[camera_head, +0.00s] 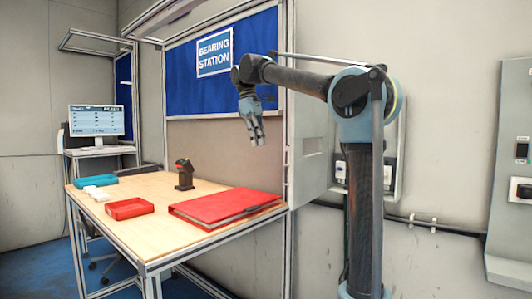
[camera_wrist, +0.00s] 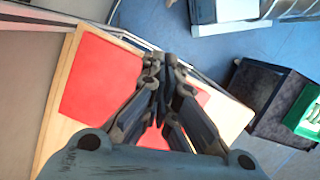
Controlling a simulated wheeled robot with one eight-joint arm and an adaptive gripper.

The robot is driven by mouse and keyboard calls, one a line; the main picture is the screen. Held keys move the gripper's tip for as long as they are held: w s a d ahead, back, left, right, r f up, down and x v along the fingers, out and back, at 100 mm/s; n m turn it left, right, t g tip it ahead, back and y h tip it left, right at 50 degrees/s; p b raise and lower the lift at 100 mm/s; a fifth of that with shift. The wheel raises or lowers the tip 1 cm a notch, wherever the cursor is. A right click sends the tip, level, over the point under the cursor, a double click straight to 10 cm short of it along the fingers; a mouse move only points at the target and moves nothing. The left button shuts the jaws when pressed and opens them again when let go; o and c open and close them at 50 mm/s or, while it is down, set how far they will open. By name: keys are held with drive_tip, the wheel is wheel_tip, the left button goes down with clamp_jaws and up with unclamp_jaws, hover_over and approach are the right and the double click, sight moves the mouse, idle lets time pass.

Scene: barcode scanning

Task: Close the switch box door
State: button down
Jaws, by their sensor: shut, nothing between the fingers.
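The switch box (camera_head: 398,165) is on the wall, partly hidden behind my arm. Its grey door (camera_head: 311,170) stands open, swung out to the left of the box, with a recessed handle. Dark and white switch parts (camera_head: 340,172) show inside. My gripper (camera_head: 258,141) is shut and empty, pointing down to the left of the door, above the table and apart from the door. The door is not clearly seen in the wrist view.
A wooden table (camera_head: 150,235) holds a red binder (camera_head: 225,207), a red tray (camera_head: 130,208), a teal tray (camera_head: 96,182) and a black scanner (camera_head: 184,174). A metal frame post (camera_head: 289,120) stands just left of the door. Another wall panel (camera_head: 512,180) is at far right.

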drive_tip(key=s+d+f, duration=0.2)
drive_tip(key=d+f, duration=0.4)
drive_tip(key=f, duration=0.2)
drive_tip(key=shift+s+f, duration=0.2)
drive_tip(key=shift+f, duration=0.2)
